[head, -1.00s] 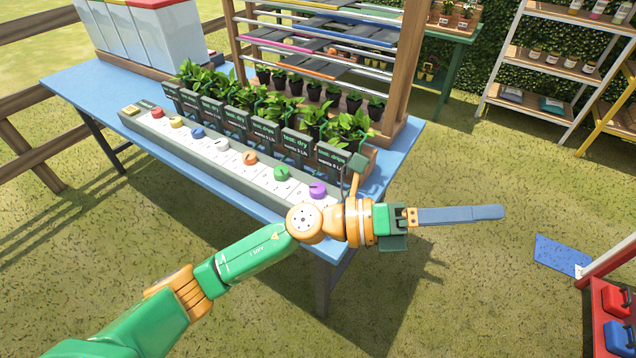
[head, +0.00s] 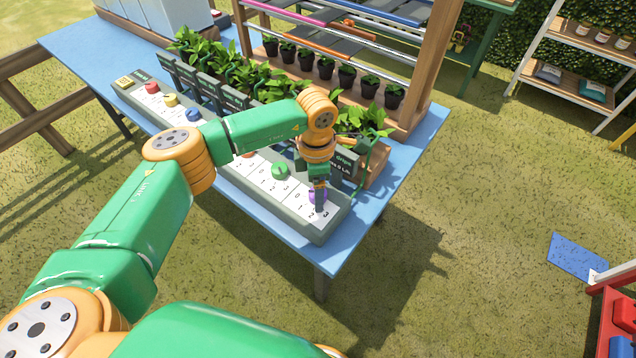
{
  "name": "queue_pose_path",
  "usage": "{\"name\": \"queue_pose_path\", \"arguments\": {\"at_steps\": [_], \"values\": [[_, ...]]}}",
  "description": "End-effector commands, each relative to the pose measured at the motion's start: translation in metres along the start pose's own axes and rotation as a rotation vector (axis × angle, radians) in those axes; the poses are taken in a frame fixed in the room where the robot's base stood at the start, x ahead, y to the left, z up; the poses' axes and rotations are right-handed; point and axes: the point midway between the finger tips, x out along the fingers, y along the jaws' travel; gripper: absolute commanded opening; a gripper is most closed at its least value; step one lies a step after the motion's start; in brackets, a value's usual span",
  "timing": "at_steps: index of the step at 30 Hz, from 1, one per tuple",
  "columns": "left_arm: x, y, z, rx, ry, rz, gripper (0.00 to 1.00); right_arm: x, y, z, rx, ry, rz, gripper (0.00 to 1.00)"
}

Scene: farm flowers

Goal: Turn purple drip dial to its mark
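The purple drip dial (head: 312,195) sits near the right end of the grey dial panel (head: 334,232), on a white plate with printed numbers (head: 331,211). It is mostly hidden by my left gripper (head: 319,206), which points down at it from above. Its grey finger is in front of the dial, touching or very close to it. I cannot tell whether the fingers grip the dial. The dial's pointer and mark are too covered to read. My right gripper is not in view.
Other dials, including green (head: 280,170), blue (head: 193,115), yellow (head: 170,99) and red (head: 152,87), line the panel. Leafy plants (head: 360,119) with dark signs stand just behind. The blue table's (head: 418,145) right end is clear. My arm covers the panel's middle.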

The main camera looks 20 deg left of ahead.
Motion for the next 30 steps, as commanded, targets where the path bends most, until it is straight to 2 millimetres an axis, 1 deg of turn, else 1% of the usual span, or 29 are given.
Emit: {"name": "queue_pose_path", "arguments": {"at_steps": [3,9,10,11,12,14,15,17,18,19,26,30], "values": [[0.0086,-0.0003,0.0,0.0,0.0,0.0,0.82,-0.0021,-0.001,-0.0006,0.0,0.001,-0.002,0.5],[0.0101,-0.0003,0.0006,0.001,-0.002,0.001,0.82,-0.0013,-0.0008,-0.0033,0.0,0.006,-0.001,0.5],[0.0101,-0.0003,0.0006,0.001,-0.002,0.0,0.76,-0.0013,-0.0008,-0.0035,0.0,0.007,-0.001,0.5],[0.01,-0.0004,0.0007,0.001,-0.002,0.0,0.68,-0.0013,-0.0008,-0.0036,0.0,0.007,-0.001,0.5],[0.01,-0.0004,0.0007,0.001,-0.003,0.0,0.57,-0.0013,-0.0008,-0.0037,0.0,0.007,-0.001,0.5],[0.0099,-0.0004,0.0007,0.001,-0.003,0.0,0.41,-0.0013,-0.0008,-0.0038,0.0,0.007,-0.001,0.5],[0.0099,-0.0005,0.0007,0.001,-0.003,0.0,0.3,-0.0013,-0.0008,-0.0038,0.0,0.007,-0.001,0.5],[0.0098,-0.0006,0.0008,0.001,-0.003,-0.001,0.14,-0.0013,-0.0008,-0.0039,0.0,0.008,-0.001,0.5],[0.0098,-0.0006,0.0008,0.001,-0.003,-0.001,0.03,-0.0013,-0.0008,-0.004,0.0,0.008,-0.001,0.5],[0.0098,-0.0007,0.0008,0.001,-0.003,-0.001,0.0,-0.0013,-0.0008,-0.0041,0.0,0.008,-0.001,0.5],[0.0102,-0.0007,0.0008,-0.022,-0.003,-0.001,0.0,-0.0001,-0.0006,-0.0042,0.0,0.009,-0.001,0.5],[0.0108,-0.0007,0.0007,-0.079,-0.003,-0.001,0.0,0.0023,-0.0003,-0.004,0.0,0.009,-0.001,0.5]]}}
